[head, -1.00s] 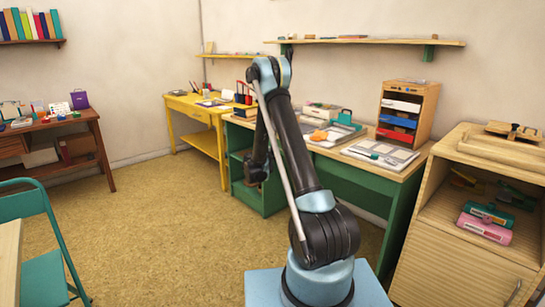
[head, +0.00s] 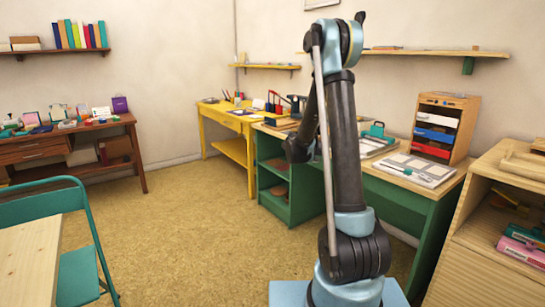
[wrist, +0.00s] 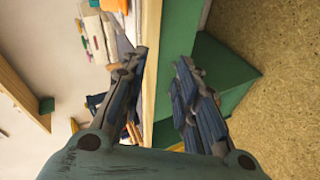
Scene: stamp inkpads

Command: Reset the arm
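My arm (head: 345,140) stands upright on its blue base, with the elbow raised high and the forearm folded down in front of the green desk. My gripper (head: 297,150) is a small dark shape at the left of the arm in the head view, too small there to read its fingers. In the wrist view my gripper (wrist: 162,65) shows two fingers spread apart with nothing between them. Beyond the fingers are the green desk's edge and the floor.
The green desk (head: 395,210) holds a clipboard, a pad and a drawer unit (head: 440,128). A wooden cabinet (head: 470,265) stands close at right. A yellow table (head: 225,115) and brown desk (head: 75,140) are farther back. A teal chair (head: 80,270) is at left. The middle floor is clear.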

